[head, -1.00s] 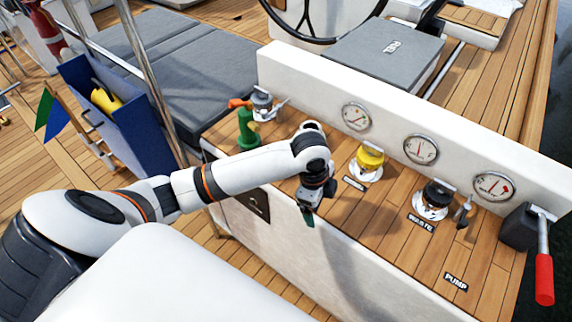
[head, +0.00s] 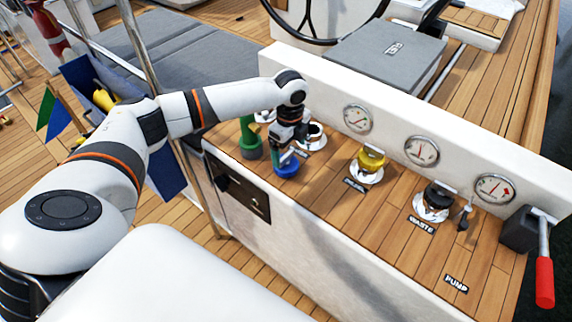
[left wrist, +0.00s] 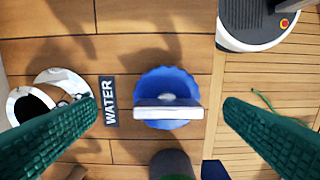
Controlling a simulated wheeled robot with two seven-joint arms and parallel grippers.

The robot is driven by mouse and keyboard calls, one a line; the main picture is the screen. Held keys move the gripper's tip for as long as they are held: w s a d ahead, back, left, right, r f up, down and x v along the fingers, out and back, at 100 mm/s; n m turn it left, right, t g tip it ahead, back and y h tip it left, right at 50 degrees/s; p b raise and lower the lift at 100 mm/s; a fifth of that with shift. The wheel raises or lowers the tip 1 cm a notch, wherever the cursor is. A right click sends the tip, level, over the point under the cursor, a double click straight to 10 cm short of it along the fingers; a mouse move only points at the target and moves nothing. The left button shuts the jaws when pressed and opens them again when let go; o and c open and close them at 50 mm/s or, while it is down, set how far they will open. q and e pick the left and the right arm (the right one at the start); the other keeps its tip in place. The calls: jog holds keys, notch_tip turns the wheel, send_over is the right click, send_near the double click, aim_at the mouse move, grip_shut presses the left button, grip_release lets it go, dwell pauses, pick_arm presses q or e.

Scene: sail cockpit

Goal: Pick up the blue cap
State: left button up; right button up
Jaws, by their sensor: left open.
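The blue cap (head: 287,169) sits on the wooden top of the console, left of the yellow cap. In the left wrist view the blue cap (left wrist: 182,81) is round with a ribbed rim and a pale raised bar across its top. My left gripper (head: 287,155) is above it, pointing down. In the left wrist view my left gripper (left wrist: 160,108) is open, its green fingers apart on either side of the cap. I cannot tell how far above the cap the fingertips are. My right gripper is not in view.
The WATER label (left wrist: 109,100) lies beside the cap, with an open metal filler (left wrist: 33,101) beyond it. A green bottle-like object (head: 249,140) stands just left of the cap. The yellow cap (head: 371,158) and black cap (head: 437,196) stand to the right. The console wall (head: 455,150) rises behind.

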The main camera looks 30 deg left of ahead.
aim_at(287, 162)
pick_arm(q)
jog(key=f, duration=0.4)
jog(key=shift+s+f, duration=0.15)
jog(key=shift+s, duration=0.25)
jog(key=shift+f, duration=0.5)
jog(key=c, duration=1.2)
